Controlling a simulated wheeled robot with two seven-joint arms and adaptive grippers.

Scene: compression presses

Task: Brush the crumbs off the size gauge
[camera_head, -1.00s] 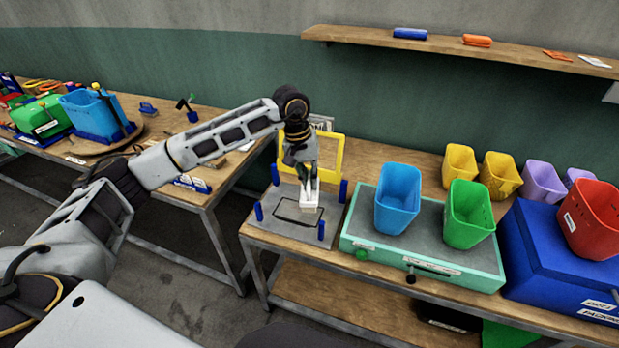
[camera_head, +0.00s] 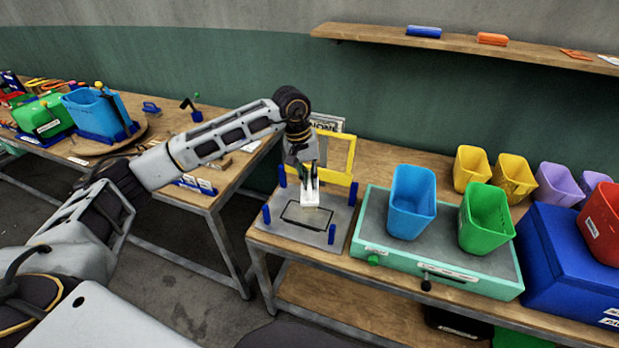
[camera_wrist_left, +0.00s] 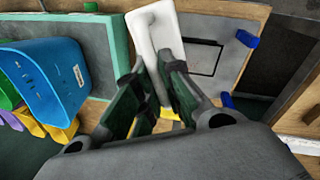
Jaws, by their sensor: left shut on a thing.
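The size gauge is a grey plate (camera_head: 280,222) with a black rectangular outline and blue corner posts, on the middle table. It also shows in the left wrist view (camera_wrist_left: 226,30). My left gripper (camera_head: 310,183) is over the back part of the plate, pointing down. It is shut on a white brush (camera_head: 310,200), which hangs below the fingers near the outline's back edge. In the left wrist view the brush (camera_wrist_left: 142,32) extends beyond my left gripper (camera_wrist_left: 150,88). I cannot tell whether it touches the plate. No crumbs can be made out. My right gripper is not in view.
A yellow frame (camera_head: 339,178) stands behind the plate. A teal-edged press (camera_head: 425,272) carrying a blue bin (camera_head: 411,203) and a green bin (camera_head: 486,220) is close on the right. A blue box (camera_head: 568,270) lies further right. A gap separates the left table (camera_head: 185,150).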

